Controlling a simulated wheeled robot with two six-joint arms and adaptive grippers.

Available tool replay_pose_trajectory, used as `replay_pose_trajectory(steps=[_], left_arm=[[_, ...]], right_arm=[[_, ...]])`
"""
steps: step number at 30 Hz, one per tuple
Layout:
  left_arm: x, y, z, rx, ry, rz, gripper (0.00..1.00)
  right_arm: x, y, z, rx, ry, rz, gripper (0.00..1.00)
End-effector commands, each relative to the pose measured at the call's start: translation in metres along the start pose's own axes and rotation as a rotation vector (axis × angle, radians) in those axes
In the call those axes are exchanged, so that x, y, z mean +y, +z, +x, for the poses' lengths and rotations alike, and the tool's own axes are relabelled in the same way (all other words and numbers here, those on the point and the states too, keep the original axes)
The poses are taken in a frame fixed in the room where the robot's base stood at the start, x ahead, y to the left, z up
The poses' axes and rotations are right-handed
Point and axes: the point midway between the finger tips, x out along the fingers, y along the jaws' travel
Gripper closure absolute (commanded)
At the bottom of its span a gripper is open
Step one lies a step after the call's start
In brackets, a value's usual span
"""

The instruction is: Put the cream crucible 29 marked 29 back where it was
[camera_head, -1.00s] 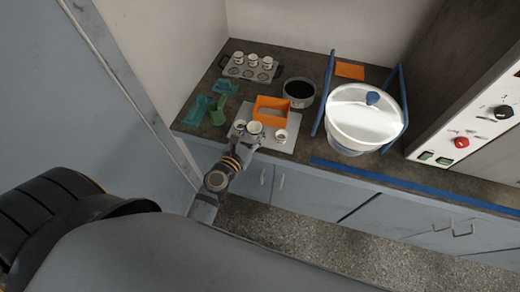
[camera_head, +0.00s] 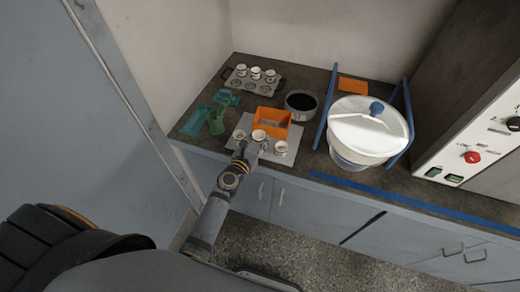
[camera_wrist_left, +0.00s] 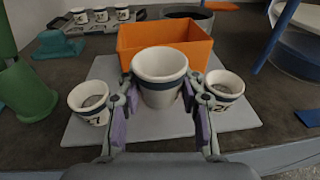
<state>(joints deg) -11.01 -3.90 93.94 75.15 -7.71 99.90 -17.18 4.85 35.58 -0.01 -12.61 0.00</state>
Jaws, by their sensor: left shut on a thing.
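My left gripper (camera_wrist_left: 160,100) is shut on a cream crucible (camera_wrist_left: 160,72) with a dark band near its rim. It is upright, larger in the wrist view than its neighbours, and its marking is not readable. The head view shows it (camera_head: 259,135) over the grey plate (camera_head: 265,156), in front of the orange box. Two similar crucibles stand on the plate, one at the left (camera_wrist_left: 90,100) and one at the right (camera_wrist_left: 224,96); their numbers are only partly readable. Several more crucibles (camera_head: 256,73) stand in the grey rack (camera_head: 235,84) at the back. My right gripper is not in view.
The orange box (camera_head: 271,121) sits on the plate, close behind the held crucible. A dark round pan (camera_head: 301,103) and a white lidded tub (camera_head: 365,130) between blue posts stand to the right. Green items (camera_head: 216,122) lie to the left.

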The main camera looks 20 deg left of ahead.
Motion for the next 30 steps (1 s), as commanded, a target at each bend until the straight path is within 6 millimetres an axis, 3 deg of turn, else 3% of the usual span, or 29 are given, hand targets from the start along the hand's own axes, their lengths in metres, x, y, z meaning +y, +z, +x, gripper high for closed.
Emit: replay_pose_trajectory(steps=[8, 15, 26, 27, 30], left_arm=[[0.001, -0.010, 0.010, 0.000, 0.000, 0.001, 0.94], [0.002, -0.048, 0.021, 0.000, 0.000, 0.000, 0.94], [0.002, -0.048, 0.021, 0.000, 0.000, 0.000, 0.94], [0.002, -0.048, 0.021, 0.000, 0.000, 0.000, 0.62], [0.002, -0.047, 0.021, 0.000, 0.000, 0.000, 0.48]], right_arm=[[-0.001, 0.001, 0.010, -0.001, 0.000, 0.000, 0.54], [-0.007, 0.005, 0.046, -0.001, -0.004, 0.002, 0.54], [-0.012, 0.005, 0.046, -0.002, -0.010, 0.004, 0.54], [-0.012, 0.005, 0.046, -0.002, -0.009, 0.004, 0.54], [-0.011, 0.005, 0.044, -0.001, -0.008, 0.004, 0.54]])
